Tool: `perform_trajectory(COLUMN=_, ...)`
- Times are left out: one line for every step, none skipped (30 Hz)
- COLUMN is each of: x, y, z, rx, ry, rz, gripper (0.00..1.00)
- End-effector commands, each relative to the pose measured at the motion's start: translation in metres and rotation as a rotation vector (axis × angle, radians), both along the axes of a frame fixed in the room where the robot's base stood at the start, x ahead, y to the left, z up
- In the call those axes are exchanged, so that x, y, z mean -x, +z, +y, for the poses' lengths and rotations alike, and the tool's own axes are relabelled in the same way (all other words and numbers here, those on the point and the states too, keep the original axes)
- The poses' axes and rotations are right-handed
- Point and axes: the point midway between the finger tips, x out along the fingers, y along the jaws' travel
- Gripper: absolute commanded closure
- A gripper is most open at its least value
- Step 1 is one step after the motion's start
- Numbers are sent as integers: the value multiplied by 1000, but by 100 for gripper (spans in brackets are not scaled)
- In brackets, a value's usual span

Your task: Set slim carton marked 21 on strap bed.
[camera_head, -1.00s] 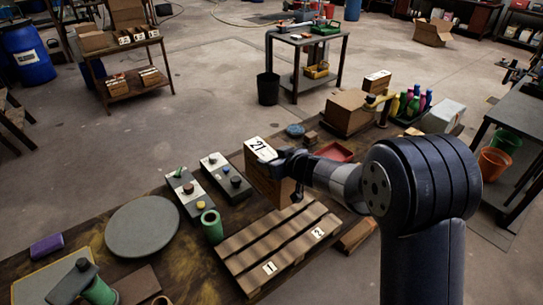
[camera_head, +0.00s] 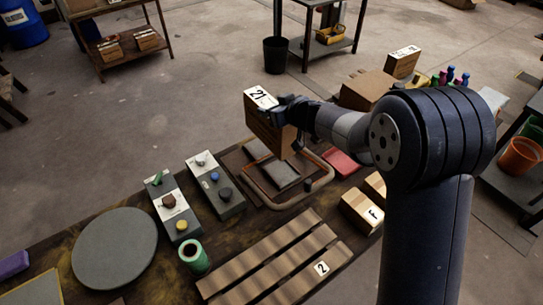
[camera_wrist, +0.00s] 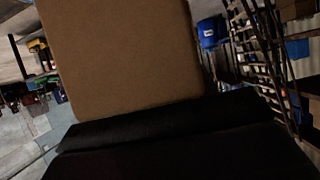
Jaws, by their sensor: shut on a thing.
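The slim carton marked 21 (camera_head: 265,128) is brown with a white label on its top. My gripper (camera_head: 287,112) is shut on it from the right and holds it upright in the air. In the wrist view the carton (camera_wrist: 120,55) fills the upper middle, above the dark gripper (camera_wrist: 170,135). A low bed with grey pads and a rounded brown tube frame (camera_head: 318,183) lies on the table behind the slatted pallet; it looks like the strap bed.
The slatted pallet (camera_head: 272,262) with a label 2 is in front. Two control boxes with knobs (camera_head: 215,184), a green roll (camera_head: 194,256) and a round grey plate (camera_head: 115,248) are to the left. Small cartons (camera_head: 361,211) and a red tray (camera_head: 341,162) are to the right.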

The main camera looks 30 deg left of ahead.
Motion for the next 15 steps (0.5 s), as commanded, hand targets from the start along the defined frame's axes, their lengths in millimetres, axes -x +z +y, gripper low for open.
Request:
perform_trajectory(x=0, y=-2, z=-1, rx=-4, ry=1, rz=-4, gripper=100)
perform_trajectory(x=0, y=-3, z=-2, rx=-4, ry=1, rz=-4, gripper=100)
perform_trajectory(x=1, y=-7, z=-2, rx=-2, ry=2, rz=-4, gripper=100)
perform_trajectory(x=1, y=-11, z=-3, rx=-2, ry=2, rz=-3, gripper=100)
perform_trajectory(x=1, y=-15, z=-3, rx=-1, ry=3, rz=-2, gripper=100)
perform_trajectory(x=1, y=-22, z=-3, rx=-1, ry=2, rz=0, gripper=100)
perform_trajectory(x=1, y=-27, z=-3, rx=-1, ry=2, rz=0, gripper=100)
perform_trajectory(x=1, y=-32, z=-3, rx=-1, ry=2, rz=0, gripper=100)
perform_trajectory(x=1, y=-38, z=-3, rx=-1, ry=2, rz=0, gripper=100)
perform_trajectory(x=1, y=-41, z=-3, rx=-1, ry=2, rz=0, gripper=100)
perform_trajectory(x=1, y=-44, z=-3, rx=-2, ry=2, rz=-1, gripper=100)
perform_trajectory(x=1, y=-47, z=-3, rx=-2, ry=3, rz=-2, gripper=100)
perform_trajectory(x=1, y=-48, z=-3, rx=-2, ry=2, rz=-3, gripper=100)
perform_trajectory(x=1, y=-50, z=-3, rx=-2, ry=2, rz=-3, gripper=100)
perform_trajectory(x=1, y=-54, z=-3, rx=-2, ry=2, rz=-3, gripper=100)
